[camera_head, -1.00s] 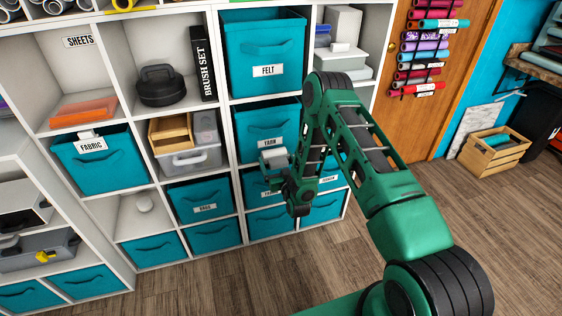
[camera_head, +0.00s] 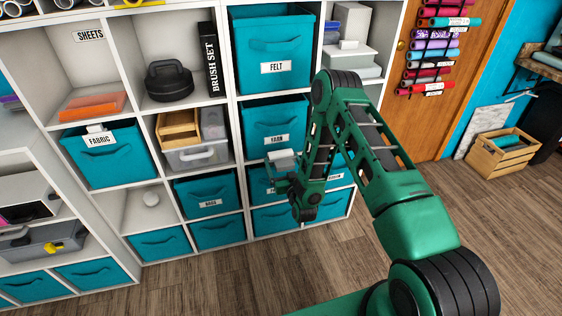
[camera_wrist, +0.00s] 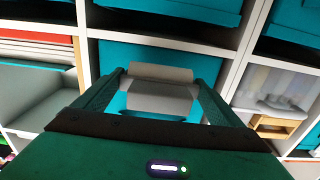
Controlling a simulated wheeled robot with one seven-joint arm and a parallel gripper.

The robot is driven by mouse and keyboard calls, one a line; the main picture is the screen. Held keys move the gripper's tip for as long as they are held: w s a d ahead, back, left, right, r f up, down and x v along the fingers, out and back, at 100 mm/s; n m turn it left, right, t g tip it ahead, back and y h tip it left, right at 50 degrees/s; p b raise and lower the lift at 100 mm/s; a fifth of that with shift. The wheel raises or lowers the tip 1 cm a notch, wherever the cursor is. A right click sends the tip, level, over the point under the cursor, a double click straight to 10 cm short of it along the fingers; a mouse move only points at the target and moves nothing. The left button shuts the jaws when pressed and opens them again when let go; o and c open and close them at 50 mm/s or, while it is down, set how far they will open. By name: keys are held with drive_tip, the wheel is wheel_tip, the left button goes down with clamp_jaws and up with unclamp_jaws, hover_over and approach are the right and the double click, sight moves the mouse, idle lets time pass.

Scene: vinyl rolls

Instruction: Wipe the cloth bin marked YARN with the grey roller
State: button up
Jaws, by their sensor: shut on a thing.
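The teal cloth bin marked YARN (camera_head: 262,116) sits in a shelf cubby below the FELT bin in the head view. My gripper (camera_head: 284,176) is in front of the shelf, shut on the light grey roller (camera_head: 282,157). The roller appears just below the YARN label and covers part of the bin's lower front. In the wrist view the grey roller (camera_wrist: 160,92) lies across between my two fingers (camera_wrist: 160,104), with a teal bin front (camera_wrist: 205,66) behind it. Its label cannot be read there. I cannot tell whether the roller touches the bin.
The FELT bin (camera_head: 270,45) is above, and a clear box with a wooden tray (camera_head: 196,153) is in the cubby to the left. More teal bins (camera_head: 206,196) fill the lower rows. The wooden floor (camera_head: 330,265) in front is clear. A wooden crate (camera_head: 503,152) stands at right.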

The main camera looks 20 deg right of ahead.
sight(286, 169)
drive_tip(key=shift+s, duration=2)
drive_tip(key=s+d+r, duration=0.1)
drive_tip(key=d+r, duration=0.4)
drive_tip(key=r, duration=0.6)
drive_tip(key=shift+s, duration=0.25)
